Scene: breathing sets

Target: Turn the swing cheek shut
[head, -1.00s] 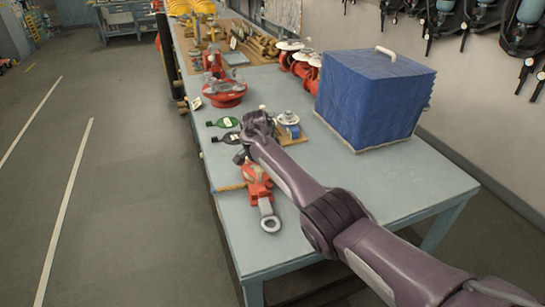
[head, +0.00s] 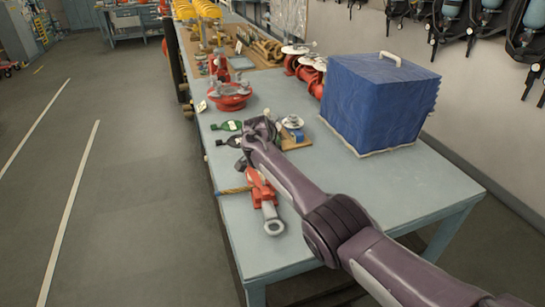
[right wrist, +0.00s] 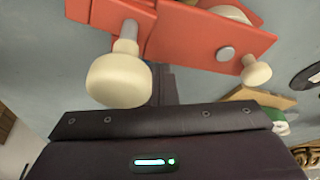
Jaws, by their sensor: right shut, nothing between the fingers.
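The red pulley block (head: 260,188) lies near the table's left edge, its grey eye (head: 273,226) toward the front. In the right wrist view its red plates (right wrist: 195,35) cross the top, with a large cream knob (right wrist: 118,80), a smaller knob (right wrist: 256,70) and a grey bolt head (right wrist: 226,53). Part of a pale round wheel (right wrist: 236,13) shows past the plate. I cannot tell exactly how far the swing cheek is turned. My right gripper (head: 243,164) is shut and empty, pointing down just behind the block; its fingertips are mostly hidden. My left gripper is out of view.
A rope end (head: 234,190) sticks out left of the block.

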